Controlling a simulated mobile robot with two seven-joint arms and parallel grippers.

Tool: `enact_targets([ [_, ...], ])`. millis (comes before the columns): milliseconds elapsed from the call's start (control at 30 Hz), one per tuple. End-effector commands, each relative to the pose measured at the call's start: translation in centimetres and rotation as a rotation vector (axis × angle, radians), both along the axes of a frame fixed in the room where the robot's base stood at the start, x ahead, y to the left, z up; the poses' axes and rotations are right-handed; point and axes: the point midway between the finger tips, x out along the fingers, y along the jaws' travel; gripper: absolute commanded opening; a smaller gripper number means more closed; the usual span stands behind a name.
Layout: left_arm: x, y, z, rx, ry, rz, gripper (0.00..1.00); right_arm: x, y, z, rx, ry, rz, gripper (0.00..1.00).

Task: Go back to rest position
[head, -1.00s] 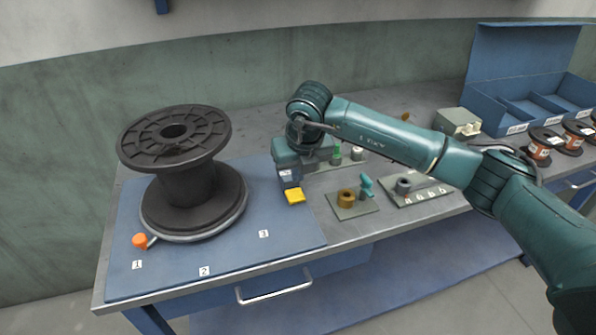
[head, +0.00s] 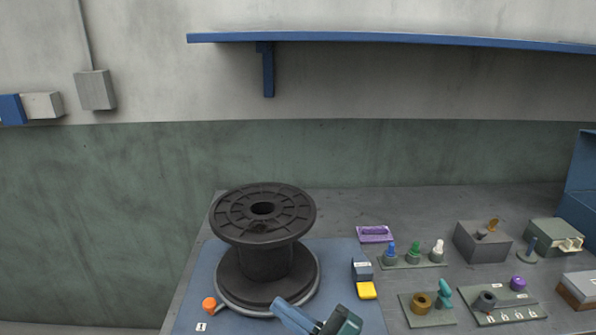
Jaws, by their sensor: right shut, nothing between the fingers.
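My right gripper (head: 293,314) shows only in part at the bottom edge of the head view, in front of the large black spool. It is shut and holds nothing. The rest of my right arm is below the picture. My left gripper is not in view. The spool (head: 265,263) stands upright on the blue mat (head: 340,252), and a grey ring shows around its base. The gripper covers a little of the mat at the front.
An orange knob (head: 209,304) is at the spool's front left. A yellow block (head: 367,290) and a small blue labelled block (head: 361,270) are right of the spool. Fixtures with coloured pegs (head: 414,255) fill the bench's right side. A blue shelf (head: 380,37) hangs above.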

Motion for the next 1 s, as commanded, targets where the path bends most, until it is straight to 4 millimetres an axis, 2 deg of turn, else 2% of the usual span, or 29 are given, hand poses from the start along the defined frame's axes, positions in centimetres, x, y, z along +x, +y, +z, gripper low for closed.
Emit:
enact_targets([
  [100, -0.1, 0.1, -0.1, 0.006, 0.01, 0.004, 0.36, 0.2, -5.2, -4.3, 0.158, 0.332, -0.268, 0.0],
  [167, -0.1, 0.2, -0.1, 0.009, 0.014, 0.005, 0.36, -0.5, -7.9, -7.5, 0.207, 0.511, -0.395, 0.0],
  [200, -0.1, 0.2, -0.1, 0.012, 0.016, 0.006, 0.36, -1.5, -9.6, -9.8, 0.23, 0.629, -0.471, 0.0],
  [300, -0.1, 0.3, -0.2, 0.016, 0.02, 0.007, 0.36, -4.7, -12.7, -14.7, 0.258, 0.887, -0.61, 0.0],
  [433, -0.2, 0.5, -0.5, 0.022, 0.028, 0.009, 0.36, -8.9, -14.9, -18.8, 0.266, 1.122, -0.708, 0.0],
  [500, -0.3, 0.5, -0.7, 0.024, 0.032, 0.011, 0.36, -10.5, -15.5, -20.1, 0.266, 1.2, -0.733, 0.0],
  [600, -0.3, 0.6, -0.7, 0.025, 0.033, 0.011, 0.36, -11.8, -15.8, -21.0, 0.264, 1.259, -0.75, 0.0],
  [1000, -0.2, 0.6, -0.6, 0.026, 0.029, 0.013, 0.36, -12.0, -15.8, -21.1, 0.265, 1.271, -0.752, 0.0],
])
